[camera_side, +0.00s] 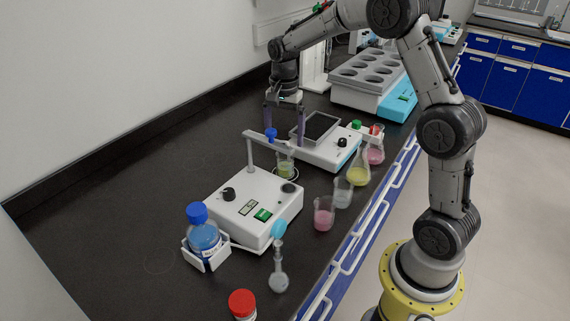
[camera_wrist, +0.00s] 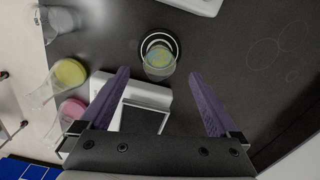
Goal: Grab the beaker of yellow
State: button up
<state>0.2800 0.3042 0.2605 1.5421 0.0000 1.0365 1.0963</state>
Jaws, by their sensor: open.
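A small clear beaker with yellow-green liquid (camera_side: 286,168) stands at the back of a white stirrer unit (camera_side: 232,213), beside its stand and arm. In the wrist view the beaker (camera_wrist: 158,62) appears from above, ahead of and between my fingertips. My gripper (camera_side: 285,130) points down with its purple fingers apart and nothing between them, above and behind the beaker. The open fingers also show in the wrist view (camera_wrist: 158,75). A conical flask with yellow liquid (camera_side: 358,175) stands to the right near the bench edge; it also shows in the wrist view (camera_wrist: 69,72).
The stand's grey arm (camera_side: 259,136) with a blue knob is close to my fingers. A white balance-like device (camera_side: 325,145) is behind the beaker. A pink beaker (camera_side: 324,217), a pale beaker (camera_side: 342,193) and a pink flask (camera_side: 375,153) line the right edge. The bench's left side is clear.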

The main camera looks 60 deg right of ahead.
aim_at(285, 163)
notch_tip(285, 163, down, 5)
jog(key=shift+f, duration=0.2)
jog(key=shift+d+f, duration=0.2)
jog(key=shift+f, duration=1.1)
jog(key=shift+d+f, duration=0.15)
jog(key=shift+f, duration=1.1)
jog(key=shift+w, duration=0.1)
grip_shut()
jog(key=shift+r, duration=0.1)
